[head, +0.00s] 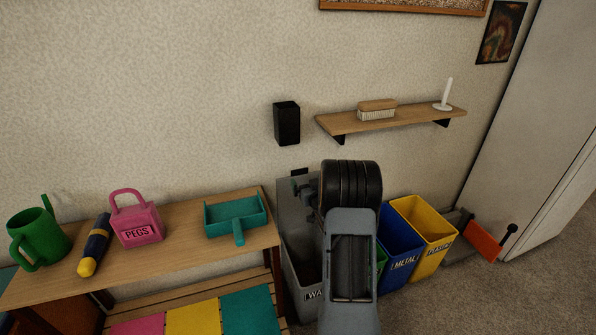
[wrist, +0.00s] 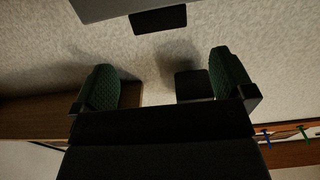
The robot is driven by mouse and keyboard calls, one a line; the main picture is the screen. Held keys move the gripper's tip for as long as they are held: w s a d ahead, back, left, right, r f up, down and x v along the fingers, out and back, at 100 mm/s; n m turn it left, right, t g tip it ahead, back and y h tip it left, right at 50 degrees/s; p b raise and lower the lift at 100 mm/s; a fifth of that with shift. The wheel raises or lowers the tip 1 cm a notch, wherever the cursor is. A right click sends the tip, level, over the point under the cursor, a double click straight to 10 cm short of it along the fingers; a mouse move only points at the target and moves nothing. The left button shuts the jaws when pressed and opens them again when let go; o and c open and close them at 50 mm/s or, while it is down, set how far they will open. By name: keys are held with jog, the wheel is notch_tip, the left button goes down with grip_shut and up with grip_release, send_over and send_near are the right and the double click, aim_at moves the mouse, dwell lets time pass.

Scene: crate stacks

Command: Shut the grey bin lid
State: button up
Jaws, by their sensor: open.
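The grey bin (head: 303,262) stands on the floor right of the bench, its label partly hidden by my arm. Its grey lid (head: 293,200) stands raised, nearly upright, at the back against the wall, with a black tab (head: 299,172) at its top edge. In the wrist view, a grey panel that looks like the lid (wrist: 100,8) and its black tab (wrist: 158,20) show at the top edge. My gripper (wrist: 165,80) is open and empty, its green pads wide apart. The lid looks beyond the fingertips, not between them. In the head view my arm hides most of the gripper.
Blue (head: 400,240) and yellow (head: 425,235) bins stand to the right, with a green one (head: 381,258) mostly hidden. The bench (head: 180,255) is close on the left. A black wall box (head: 287,123) and a shelf (head: 395,119) are above.

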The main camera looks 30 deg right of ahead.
aim_at(300, 170)
jog(key=b+x, duration=0.1)
jog(key=x, duration=0.9)
jog(key=shift+w+b, duration=0.3)
jog(key=shift+b, duration=0.05)
